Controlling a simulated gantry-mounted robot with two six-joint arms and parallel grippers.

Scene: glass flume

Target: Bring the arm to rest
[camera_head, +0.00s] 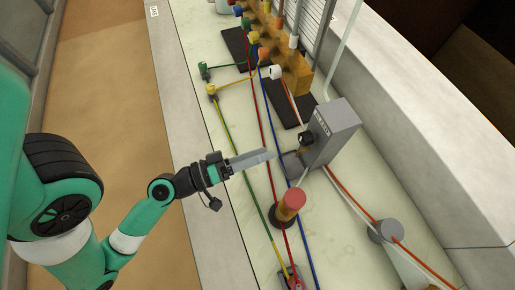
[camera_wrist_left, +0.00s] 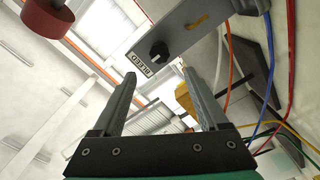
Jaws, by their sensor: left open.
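My left arm comes in from the left in the head view. Its left gripper (camera_head: 265,157) hangs over the pale worktop, close to the front of a grey box with a black knob (camera_head: 306,139). In the left wrist view the two fingers of the gripper (camera_wrist_left: 160,78) stand apart with nothing held between them. The grey box (camera_wrist_left: 192,28) and its black knob (camera_wrist_left: 158,50) lie beyond the fingertips there, apart from them. My right gripper is not in view.
A red-topped post (camera_head: 292,200) stands on the worktop below the gripper. Red, blue, green and yellow cables run along the worktop. An orange-yellow block (camera_head: 292,75) with coloured plugs is at the back. A grey cylinder (camera_head: 385,230) stands at the right. The brown floor (camera_head: 120,110) is clear.

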